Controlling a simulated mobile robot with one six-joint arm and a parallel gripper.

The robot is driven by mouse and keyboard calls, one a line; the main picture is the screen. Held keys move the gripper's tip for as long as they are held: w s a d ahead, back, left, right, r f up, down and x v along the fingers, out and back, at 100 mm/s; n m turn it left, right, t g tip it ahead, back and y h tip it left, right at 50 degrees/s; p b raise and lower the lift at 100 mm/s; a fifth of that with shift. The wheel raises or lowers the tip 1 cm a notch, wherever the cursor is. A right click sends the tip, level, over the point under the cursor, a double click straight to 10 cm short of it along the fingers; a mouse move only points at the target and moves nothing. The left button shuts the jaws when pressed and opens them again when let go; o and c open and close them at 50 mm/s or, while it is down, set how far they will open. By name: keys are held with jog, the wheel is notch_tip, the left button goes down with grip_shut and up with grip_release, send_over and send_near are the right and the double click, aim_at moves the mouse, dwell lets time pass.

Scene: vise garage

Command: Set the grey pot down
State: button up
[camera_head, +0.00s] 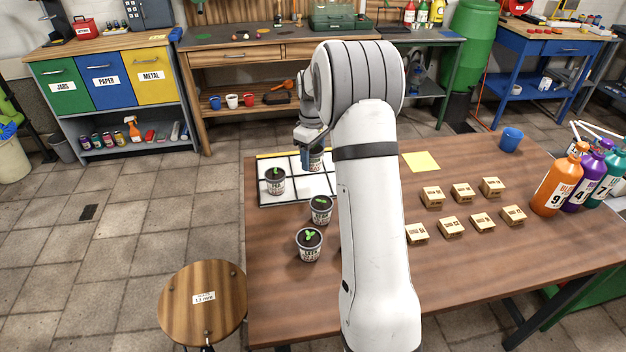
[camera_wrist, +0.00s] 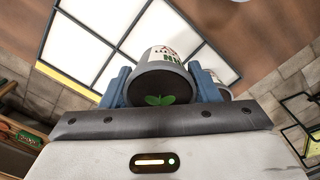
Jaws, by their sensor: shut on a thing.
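The grey pot (camera_wrist: 160,72), with a printed label, dark soil and a small green sprout, is held between the two blue fingers of my gripper (camera_wrist: 160,88). In the head view my gripper (camera_head: 307,157) is over the white gridded board (camera_head: 296,194), and part of the held pot (camera_head: 317,163) shows beside the fingers; my arm hides the rest. I cannot tell whether the pot's base touches the board. Another potted seedling (camera_head: 275,181) stands upright on the board's left part.
Two more potted seedlings (camera_head: 320,209) (camera_head: 309,244) stand in front of the board. A stool (camera_head: 203,301) stands at the left front.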

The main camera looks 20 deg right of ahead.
jog(key=shift+f, duration=3.5)
jog(key=shift+f, duration=0.25)
jog(key=o, duration=1)
jog(key=shift+r, duration=0.1)
jog(key=shift+o, duration=0.2)
